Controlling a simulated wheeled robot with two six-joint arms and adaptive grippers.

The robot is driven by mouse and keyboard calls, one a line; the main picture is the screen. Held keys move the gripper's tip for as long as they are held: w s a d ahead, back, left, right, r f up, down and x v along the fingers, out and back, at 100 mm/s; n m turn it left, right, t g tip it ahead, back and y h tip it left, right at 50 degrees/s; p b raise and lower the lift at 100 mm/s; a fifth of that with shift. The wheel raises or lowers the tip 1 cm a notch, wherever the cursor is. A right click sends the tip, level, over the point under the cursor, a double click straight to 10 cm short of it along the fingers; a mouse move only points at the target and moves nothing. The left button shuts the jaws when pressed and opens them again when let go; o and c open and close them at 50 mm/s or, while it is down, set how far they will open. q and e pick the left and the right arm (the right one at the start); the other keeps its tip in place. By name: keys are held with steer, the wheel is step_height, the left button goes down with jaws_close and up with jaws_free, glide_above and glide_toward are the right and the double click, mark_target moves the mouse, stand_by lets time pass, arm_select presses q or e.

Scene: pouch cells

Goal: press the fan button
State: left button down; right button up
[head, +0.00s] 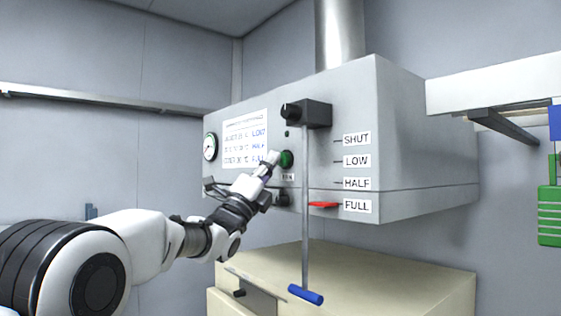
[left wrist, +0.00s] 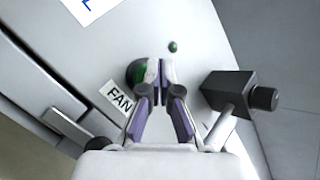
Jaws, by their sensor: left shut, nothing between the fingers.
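The green fan button (head: 287,159) is on the front of the grey hood (head: 415,120), with a small label below it. In the left wrist view the round green button (left wrist: 134,73) shows beside the FAN label (left wrist: 117,97), partly hidden by my fingers. My left gripper (head: 272,157) is shut and empty, with its tips at the left edge of the button. In the left wrist view the closed fingertips (left wrist: 160,68) overlap the button's right side. I cannot tell whether they touch it. A small green lamp (left wrist: 173,46) sits near the tips. My right gripper is out of view.
A black block (head: 306,113) sticks out above the button. A rod (head: 305,210) with a blue handle (head: 306,294) hangs from it, just right of the button. A red pointer (head: 322,205) is at FULL. A gauge (head: 210,147) is at the left; a beige cabinet (head: 400,285) stands below.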

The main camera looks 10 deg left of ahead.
arm_select(q)
steer(key=shift+w+d, duration=0.2)
stand_by(0.5)
steer(key=shift+s+a+b, duration=0.35)
steer(key=shift+s+b, duration=0.1)
steer(key=shift+b, duration=0.4)
steer(key=s+a+b, duration=0.3)
steer(key=s+b, duration=0.1)
steer(key=b, duration=0.1)
steer(key=shift+s+a, duration=0.35)
steer(key=shift+s, duration=0.05)
